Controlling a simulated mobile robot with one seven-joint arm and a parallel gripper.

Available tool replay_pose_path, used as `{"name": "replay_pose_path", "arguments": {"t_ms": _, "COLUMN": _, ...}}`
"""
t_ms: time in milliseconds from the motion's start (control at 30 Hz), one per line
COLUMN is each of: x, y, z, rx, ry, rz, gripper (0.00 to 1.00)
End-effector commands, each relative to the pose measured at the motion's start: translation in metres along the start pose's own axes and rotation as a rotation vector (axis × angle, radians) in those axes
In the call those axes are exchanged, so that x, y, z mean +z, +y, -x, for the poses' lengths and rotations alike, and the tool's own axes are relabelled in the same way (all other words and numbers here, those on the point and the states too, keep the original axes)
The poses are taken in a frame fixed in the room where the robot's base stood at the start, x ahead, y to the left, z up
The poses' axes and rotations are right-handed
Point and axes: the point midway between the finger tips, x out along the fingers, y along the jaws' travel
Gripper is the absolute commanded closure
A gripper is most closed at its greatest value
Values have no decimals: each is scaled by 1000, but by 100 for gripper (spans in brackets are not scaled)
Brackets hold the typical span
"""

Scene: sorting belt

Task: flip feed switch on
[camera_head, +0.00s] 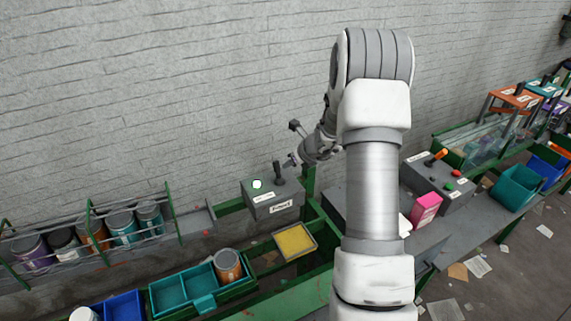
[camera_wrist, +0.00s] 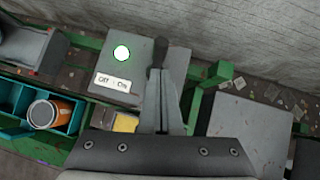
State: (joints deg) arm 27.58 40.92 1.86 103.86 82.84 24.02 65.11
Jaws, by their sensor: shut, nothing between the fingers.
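The feed switch box (camera_head: 272,208) is grey, with a dark lever (camera_head: 278,172) on top and a round lamp (camera_head: 257,184) glowing white-green. In the wrist view the lamp (camera_wrist: 121,53) glows with a green rim. An "Off : On" label (camera_wrist: 112,83) lies on the box (camera_wrist: 140,75), and the lever (camera_wrist: 158,55) stands on the "On" side of it. My gripper (camera_wrist: 161,76) is shut and empty, its fingertips right by the lever; I cannot tell if they touch it. In the head view my gripper (camera_head: 290,161) is just right of the lever.
A yellow tray (camera_head: 294,241) and a teal bin (camera_head: 183,288) with an orange jar (camera_head: 228,265) sit in front of the box. A rack of jars (camera_head: 88,232) stands left. The brick wall is close behind.

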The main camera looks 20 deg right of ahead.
Motion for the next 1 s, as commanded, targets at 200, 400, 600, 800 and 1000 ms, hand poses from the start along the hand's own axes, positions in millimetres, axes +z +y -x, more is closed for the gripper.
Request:
{"name": "replay_pose_path", "arguments": {"t_ms": 200, "x": 18, "y": -4, "z": 47, "rx": -3, "ry": -2, "rz": 4, "gripper": 100}}
{"name": "replay_pose_path", "arguments": {"t_ms": 400, "x": 29, "y": -5, "z": 80, "rx": -1, "ry": -1, "rz": 2, "gripper": 100}}
{"name": "replay_pose_path", "arguments": {"t_ms": 600, "x": 33, "y": -6, "z": 94, "rx": 0, "ry": 2, "rz": 0, "gripper": 100}}
{"name": "replay_pose_path", "arguments": {"t_ms": 800, "x": 33, "y": -6, "z": 95, "rx": 0, "ry": 3, "rz": 0, "gripper": 100}}
{"name": "replay_pose_path", "arguments": {"t_ms": 1000, "x": 33, "y": -6, "z": 95, "rx": 0, "ry": 2, "rz": 0, "gripper": 100}}
